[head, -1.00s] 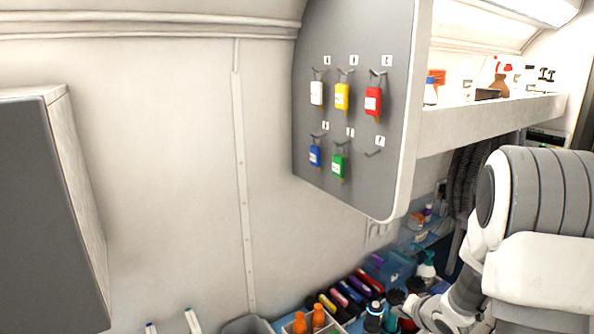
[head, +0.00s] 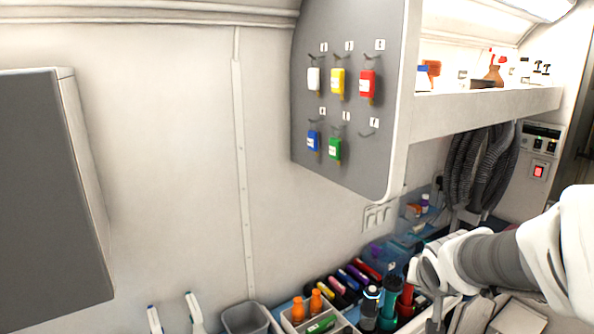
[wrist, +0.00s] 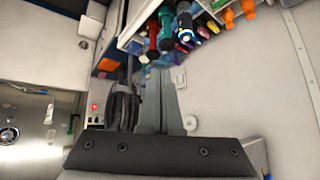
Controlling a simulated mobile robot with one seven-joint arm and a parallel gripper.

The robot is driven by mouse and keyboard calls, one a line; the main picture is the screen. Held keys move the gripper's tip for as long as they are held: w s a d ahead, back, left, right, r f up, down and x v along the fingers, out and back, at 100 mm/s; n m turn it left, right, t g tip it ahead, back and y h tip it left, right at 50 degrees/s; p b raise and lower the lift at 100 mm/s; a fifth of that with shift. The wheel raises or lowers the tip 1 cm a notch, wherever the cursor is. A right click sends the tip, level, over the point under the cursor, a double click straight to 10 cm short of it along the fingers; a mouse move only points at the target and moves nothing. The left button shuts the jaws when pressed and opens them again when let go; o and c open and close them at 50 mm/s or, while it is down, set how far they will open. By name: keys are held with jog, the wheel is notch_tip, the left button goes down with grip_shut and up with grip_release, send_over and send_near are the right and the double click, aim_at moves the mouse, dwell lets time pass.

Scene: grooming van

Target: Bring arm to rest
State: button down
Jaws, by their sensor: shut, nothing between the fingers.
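My gripper's two grey fingers (wrist: 160,78) are pressed together in the wrist view, with nothing between them. They point toward the wall side of the van, with the bottle tray beyond their tips at the top. In the head view my arm reaches in from the right edge, and its white and grey wrist end hangs over the right part of the counter. The fingertips are not clearly visible there.
A grey panel (head: 345,130) carries several coloured tags on hooks. Below are a tray of bottles (head: 388,300), orange bottles (head: 315,302) and a grey bin (head: 245,320). A shelf (head: 490,110), black hoses (head: 480,165) and a control box (head: 540,150) are at right.

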jog(key=s+a+n+y, duration=0.1)
jog(key=s+a, duration=0.2)
jog(key=s, duration=0.3)
jog(key=s+a+r+n+g+b, duration=0.1)
jog(key=s+a+n, duration=0.1)
jog(key=s, duration=0.4)
jog(key=s+a+r+n+g+y+b, duration=0.1)
jog(key=s+a, duration=0.4)
jog(key=s, duration=0.2)
jog(key=shift+n+y, duration=0.3)
jog(key=shift+n, duration=0.1)
